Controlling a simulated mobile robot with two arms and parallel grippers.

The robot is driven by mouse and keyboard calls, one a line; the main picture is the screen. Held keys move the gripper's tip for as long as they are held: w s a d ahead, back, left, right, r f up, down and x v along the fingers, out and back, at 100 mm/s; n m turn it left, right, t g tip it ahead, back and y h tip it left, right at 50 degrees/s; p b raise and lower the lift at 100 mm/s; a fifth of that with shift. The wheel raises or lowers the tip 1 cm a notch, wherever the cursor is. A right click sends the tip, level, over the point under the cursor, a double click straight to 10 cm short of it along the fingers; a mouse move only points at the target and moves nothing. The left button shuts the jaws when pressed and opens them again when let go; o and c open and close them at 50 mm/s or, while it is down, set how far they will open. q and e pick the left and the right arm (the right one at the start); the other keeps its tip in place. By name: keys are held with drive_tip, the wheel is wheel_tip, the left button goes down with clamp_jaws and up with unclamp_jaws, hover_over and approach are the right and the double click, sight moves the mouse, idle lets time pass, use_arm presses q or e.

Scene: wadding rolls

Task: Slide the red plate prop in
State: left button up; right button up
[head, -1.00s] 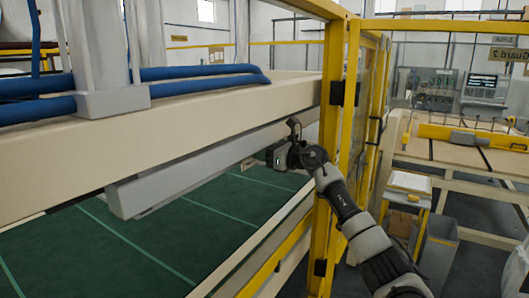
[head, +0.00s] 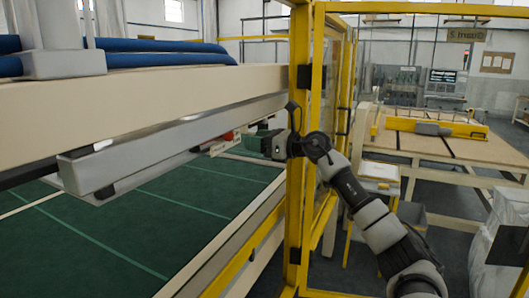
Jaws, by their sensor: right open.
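A small red piece (head: 219,138) with a pale face beside it shows under the grey beam. It may be the red plate prop, but it is too small and too much covered to be sure. My right gripper (head: 256,143) reaches through the yellow frame from the right and is open, just to the right of the red piece. I cannot tell whether they touch. My left gripper is not in view.
The yellow guard frame (head: 300,190) stands close around my right arm. A cream press beam (head: 130,97) and a grey bar (head: 160,147) hang over the green bed (head: 150,215). A bench (head: 445,150) stands at the right.

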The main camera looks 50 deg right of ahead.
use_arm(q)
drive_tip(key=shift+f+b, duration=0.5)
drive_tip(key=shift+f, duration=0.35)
use_arm(e)
drive_tip(key=shift+v, duration=1.15)
